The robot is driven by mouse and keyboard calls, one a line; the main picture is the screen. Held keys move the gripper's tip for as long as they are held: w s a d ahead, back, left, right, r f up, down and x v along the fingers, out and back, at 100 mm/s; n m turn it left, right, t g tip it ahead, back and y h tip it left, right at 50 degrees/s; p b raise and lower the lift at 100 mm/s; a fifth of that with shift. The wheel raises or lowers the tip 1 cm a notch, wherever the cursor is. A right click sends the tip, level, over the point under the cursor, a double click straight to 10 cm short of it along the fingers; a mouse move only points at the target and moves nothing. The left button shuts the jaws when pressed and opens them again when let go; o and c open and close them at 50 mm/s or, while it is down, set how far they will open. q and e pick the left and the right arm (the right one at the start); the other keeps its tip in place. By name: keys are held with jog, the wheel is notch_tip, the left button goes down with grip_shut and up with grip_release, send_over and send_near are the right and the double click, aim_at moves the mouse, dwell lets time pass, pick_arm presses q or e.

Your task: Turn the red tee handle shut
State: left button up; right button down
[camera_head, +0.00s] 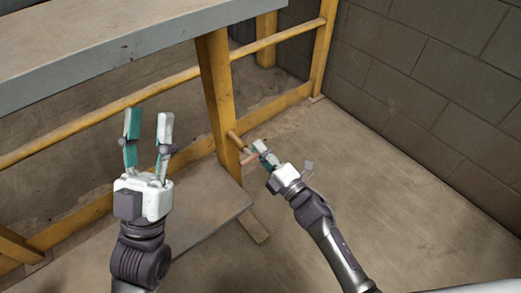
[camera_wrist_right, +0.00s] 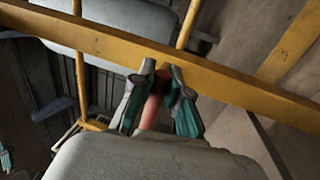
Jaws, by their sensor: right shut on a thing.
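The red tee handle (camera_head: 249,159) is a short, faded red-orange bar beside a yellow post, near a short yellow stem (camera_head: 237,141). My right gripper (camera_head: 259,149) is shut on the handle. In the right wrist view the handle (camera_wrist_right: 152,106) is a reddish bar between the two fingers of my right gripper (camera_wrist_right: 159,76), in front of a yellow beam. The fingers hide part of the handle. My left gripper (camera_head: 149,116) is open and empty, with its fingers pointing up, left of the post and apart from it.
The yellow post (camera_head: 222,105) stands under a grey slab top (camera_head: 120,40). Yellow rails (camera_head: 90,120) run to both sides behind it. A flat board (camera_head: 205,220) lies low at the post's foot. A block wall (camera_head: 430,80) closes the right; the floor (camera_head: 400,220) before it is clear.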

jog(key=c, duration=1.1)
grip_release()
jog(key=shift+c, duration=0.2)
jog(key=shift+d+f, duration=0.1)
jog(key=v, duration=1.2)
